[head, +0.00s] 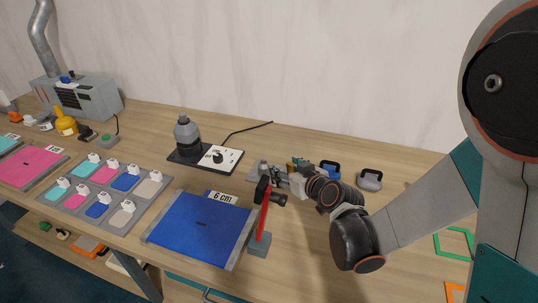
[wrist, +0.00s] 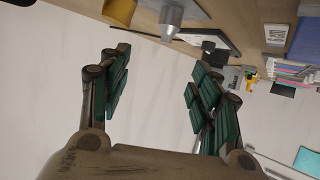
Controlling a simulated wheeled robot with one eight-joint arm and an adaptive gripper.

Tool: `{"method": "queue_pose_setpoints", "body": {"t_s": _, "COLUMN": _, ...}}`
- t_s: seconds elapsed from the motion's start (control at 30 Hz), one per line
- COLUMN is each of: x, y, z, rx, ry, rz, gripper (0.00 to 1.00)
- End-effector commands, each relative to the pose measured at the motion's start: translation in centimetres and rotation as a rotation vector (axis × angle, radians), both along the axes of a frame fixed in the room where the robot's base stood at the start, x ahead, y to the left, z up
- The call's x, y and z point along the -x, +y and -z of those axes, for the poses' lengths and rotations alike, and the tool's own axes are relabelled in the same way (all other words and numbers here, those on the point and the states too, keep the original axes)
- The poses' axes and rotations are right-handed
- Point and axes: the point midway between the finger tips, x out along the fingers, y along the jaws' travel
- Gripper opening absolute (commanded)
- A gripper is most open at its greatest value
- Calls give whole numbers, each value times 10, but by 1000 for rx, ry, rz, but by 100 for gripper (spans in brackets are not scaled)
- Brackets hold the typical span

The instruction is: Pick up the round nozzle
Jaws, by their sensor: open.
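I cannot pick out the round nozzle with certainty. Small items lie partly hidden behind my gripper (head: 275,172) in the head view, including a yellow and teal piece (head: 297,161). A blue piece (head: 330,168) and a grey piece (head: 369,180) with raised loops stand to the right of it. My gripper is above the table, past the right edge of the blue mat. In the wrist view my gripper (wrist: 158,85) has its green-padded fingers spread wide, with only pale wall between them. A grey tapered object (wrist: 171,17) shows beyond the fingers at the top of that view.
A grey bottle-shaped device (head: 187,135) stands on a dark base beside a white dial panel (head: 217,158). A red tool (head: 264,210) stands on a grey block by the blue mat (head: 200,230). A tray of coloured tabs (head: 105,192) lies left.

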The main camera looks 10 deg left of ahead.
Motion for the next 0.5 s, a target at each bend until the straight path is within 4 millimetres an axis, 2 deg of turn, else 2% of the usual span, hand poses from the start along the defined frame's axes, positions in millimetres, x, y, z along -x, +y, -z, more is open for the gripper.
{"method": "queue_pose_setpoints", "body": {"t_s": 0.27, "x": -9, "y": 18, "z": 16, "rx": -12, "ry": -17, "rz": -12, "gripper": 58}}
{"method": "queue_pose_setpoints", "body": {"t_s": 0.5, "x": -42, "y": 42, "z": 34, "rx": -11, "ry": -17, "rz": -13, "gripper": 58}}
